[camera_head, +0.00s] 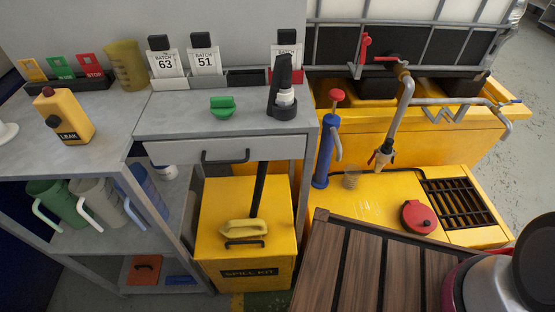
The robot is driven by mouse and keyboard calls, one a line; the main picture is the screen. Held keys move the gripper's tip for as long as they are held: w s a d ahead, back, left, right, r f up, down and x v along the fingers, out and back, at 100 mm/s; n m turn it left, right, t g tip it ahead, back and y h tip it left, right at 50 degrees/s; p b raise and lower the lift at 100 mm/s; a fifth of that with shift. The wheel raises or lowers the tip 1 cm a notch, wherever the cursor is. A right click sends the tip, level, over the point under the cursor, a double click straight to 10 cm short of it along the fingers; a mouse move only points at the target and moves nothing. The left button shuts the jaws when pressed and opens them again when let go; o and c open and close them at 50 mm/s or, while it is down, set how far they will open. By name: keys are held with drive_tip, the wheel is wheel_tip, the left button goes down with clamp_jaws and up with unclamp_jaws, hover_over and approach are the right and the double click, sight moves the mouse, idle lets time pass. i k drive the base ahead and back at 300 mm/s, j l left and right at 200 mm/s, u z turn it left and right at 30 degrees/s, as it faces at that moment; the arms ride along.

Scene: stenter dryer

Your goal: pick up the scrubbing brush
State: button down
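I cannot tell for sure which object is the scrubbing brush. A yellow object with a raised, handle-like top (243,229) lies on the lid of the yellow spill kit box (217,200) and could be it; any bristles are not visible. A small green object (222,106) lies on the grey worktop (190,115) above the drawer; it has a raised grip and is another possible brush. My gripper is not in view. Only parts of my arm show at the lower right, apart from both objects.
A black upright device (284,98) stands right of the green object. A slatted wooden surface (345,262) fills the lower right. Jugs (100,202) stand on the lower shelf.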

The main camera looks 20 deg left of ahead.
sight(234, 229)
drive_tip(key=u, duration=1.55)
drive_tip(key=k+j, duration=0.35)
drive_tip(key=j, duration=0.15)
drive_tip(key=k+j, duration=0.35)
drive_tip(key=j, duration=0.1)
